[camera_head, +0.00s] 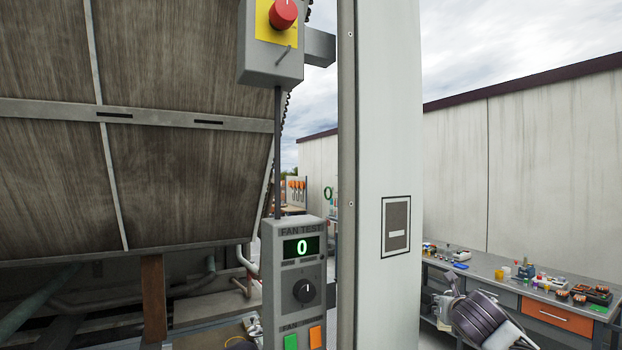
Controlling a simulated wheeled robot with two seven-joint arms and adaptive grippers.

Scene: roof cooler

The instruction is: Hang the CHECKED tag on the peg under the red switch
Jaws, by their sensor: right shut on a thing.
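The red switch (283,13) is a round red knob on a yellow plate, on a grey box at the top centre. Below it a thin bare peg (283,53) sticks out of the box's front. My right gripper (447,294) is low at the right, in front of the workbench, well below and to the right of the peg. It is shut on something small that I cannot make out. No CHECKED tag can be clearly seen. My left gripper is out of view.
A grey fan test panel (301,270) showing 0 stands below the switch box, joined by a thin pole (278,150). A white pillar (380,120) stands between the switch and my right arm. A workbench (510,278) with small items lies behind the gripper. A large brown slatted unit (50,165) fills the left.

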